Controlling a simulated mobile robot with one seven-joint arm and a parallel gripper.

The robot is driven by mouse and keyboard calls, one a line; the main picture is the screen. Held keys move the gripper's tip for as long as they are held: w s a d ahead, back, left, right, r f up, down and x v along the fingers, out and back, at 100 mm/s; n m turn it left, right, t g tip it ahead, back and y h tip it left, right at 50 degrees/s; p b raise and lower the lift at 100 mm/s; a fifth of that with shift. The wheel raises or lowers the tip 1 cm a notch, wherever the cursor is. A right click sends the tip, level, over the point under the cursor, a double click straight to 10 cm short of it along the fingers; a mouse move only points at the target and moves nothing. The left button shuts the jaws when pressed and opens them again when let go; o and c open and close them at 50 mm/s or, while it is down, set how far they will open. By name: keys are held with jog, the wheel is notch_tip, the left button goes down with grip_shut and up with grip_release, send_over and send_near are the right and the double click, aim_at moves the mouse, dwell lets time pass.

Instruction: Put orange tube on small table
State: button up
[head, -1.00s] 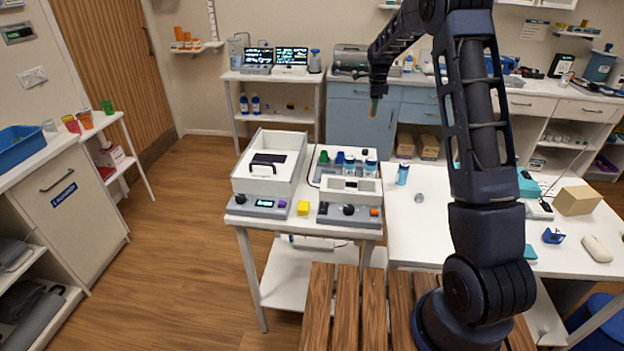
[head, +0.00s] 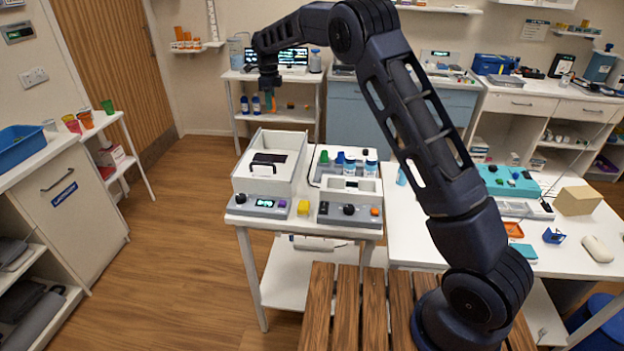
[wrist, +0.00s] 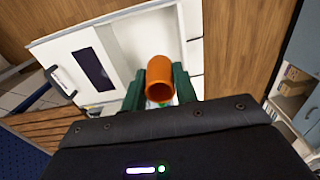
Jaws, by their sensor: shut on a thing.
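The orange tube (wrist: 160,80) is held between the green fingers of my gripper (wrist: 158,92) in the wrist view, with its open round end facing the camera. In the head view my gripper (head: 270,94) points down in the air, above and behind the white open-topped box; the tube is too small there to make out clearly. Several white tables show, and I cannot tell which is the small table: a narrow stand with cups (head: 121,116) at the left, an instrument table (head: 237,221) in the middle and a laptop table (head: 229,75) at the back.
Colored cups (head: 86,120) stand on the left stand. A long white bench (head: 440,232) is at the right. Open wooden floor (head: 180,250) lies between left cabinet and instrument table.

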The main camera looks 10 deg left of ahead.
jog(key=f, duration=0.6)
jog(key=s+a+f, duration=0.1)
jog(key=f, duration=0.6)
jog(key=a+f, duration=0.1)
jog(key=f, duration=0.5)
jog(key=shift+s+a+f, duration=0.25)
jog(key=shift+s+f, duration=0.05)
jog(key=shift+f, duration=0.05)
jog(key=shift+f, duration=0.15)
jog(key=o, duration=0.9)
jog(key=shift+o, duration=0.2)
notch_tip(320, 180, up, 12)
